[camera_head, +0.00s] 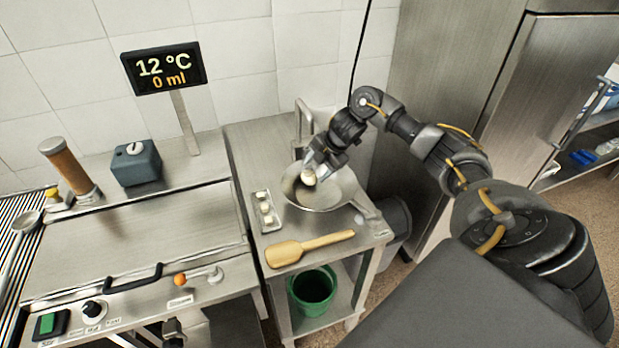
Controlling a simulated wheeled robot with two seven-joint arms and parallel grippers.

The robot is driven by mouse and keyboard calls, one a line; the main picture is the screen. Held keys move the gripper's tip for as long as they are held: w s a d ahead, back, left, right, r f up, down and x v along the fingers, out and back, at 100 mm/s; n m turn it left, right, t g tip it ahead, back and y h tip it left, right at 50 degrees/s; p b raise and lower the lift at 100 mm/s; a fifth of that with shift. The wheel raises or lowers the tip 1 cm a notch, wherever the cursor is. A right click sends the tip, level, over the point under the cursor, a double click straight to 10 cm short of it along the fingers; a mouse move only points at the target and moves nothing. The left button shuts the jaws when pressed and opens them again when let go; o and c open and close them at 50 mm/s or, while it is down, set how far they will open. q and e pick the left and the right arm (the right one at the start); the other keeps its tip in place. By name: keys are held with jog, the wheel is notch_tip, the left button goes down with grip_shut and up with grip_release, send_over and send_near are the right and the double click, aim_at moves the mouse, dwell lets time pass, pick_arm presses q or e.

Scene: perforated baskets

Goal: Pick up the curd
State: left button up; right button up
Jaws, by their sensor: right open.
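A small, pale, rounded curd (308,178) shows at the tips of my right gripper (314,170), over the shallow metal bowl (322,200). The gripper's fingers are open around or just beside it; whether they touch it I cannot tell. The gripper hides part of the bowl's far side. Several similar pale pieces sit in a row on a small tray (271,226) left of the bowl. My left gripper is not in view.
A wooden paddle (310,247) lies in front of the bowl on the steel side table. A green bucket (312,288) stands on the shelf below. A tap (304,115) rises behind the bowl. A lidded steel vat (150,235) is at left, with a display (163,68) reading 12 °C and 0 ml.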

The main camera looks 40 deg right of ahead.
aim_at(312, 174)
jog(key=p+x, duration=0.1)
jog(key=x, duration=0.3)
jog(key=shift+w+f, duration=0.2)
jog(key=shift+f, duration=0.1)
jog(key=c, duration=0.6)
jog(key=shift+c, duration=0.2)
jog(key=shift+r, duration=0.1)
